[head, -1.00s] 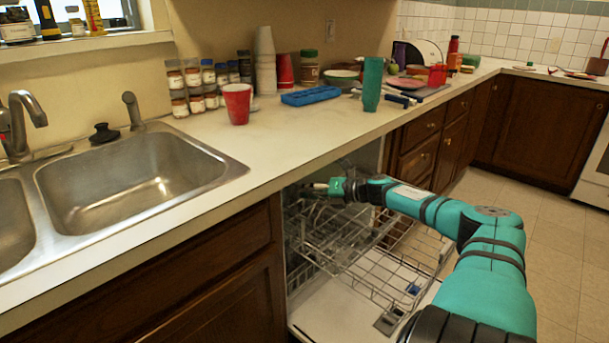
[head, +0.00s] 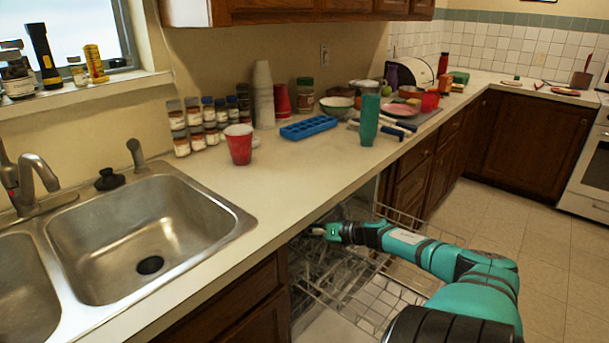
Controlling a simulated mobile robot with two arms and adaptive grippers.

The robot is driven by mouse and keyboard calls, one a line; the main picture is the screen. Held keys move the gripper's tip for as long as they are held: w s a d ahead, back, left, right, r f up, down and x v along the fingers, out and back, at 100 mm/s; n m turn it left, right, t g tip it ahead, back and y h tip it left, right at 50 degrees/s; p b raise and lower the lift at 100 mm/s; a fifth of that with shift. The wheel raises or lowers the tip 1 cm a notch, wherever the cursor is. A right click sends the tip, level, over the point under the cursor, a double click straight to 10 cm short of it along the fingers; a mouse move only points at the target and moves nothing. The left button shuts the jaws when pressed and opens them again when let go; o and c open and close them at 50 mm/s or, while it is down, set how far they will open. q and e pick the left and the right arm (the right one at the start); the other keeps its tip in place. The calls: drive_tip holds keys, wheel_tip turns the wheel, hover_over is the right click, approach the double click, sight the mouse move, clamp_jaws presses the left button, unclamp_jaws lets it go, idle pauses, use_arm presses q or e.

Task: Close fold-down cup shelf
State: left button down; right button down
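The open dishwasher sits under the counter, with a wire rack (head: 385,300) pulled partly out. I cannot make out the fold-down cup shelf clearly among the wires. My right gripper (head: 318,231) is at the rack's upper part, just below the counter edge. Its fingers are small and partly lost against the wires, so I cannot tell whether they are open or touching the shelf. My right arm comes in from the lower right, over the rack. My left gripper is not in view.
The counter edge (head: 300,225) overhangs close to my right gripper. A double sink (head: 165,220) is at the left. The floor (head: 545,245) at the right is clear.

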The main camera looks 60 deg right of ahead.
sight(300, 247)
drive_tip(key=shift+a+r+n+h+p, duration=0.4)
drive_tip(key=shift+a+n+p, duration=0.4)
drive_tip(key=shift+p, duration=0.85)
drive_tip(key=shift+a+n+g+h+p, duration=0.4)
drive_tip(key=shift+a+n+h+p, duration=0.4)
drive_tip(key=shift+p, duration=0.25)
drive_tip(key=c, duration=1.5)
unclamp_jaws()
drive_tip(key=shift+w+r, duration=0.1)
drive_tip(key=v, duration=1.2)
drive_tip(key=shift+d, duration=0.1)
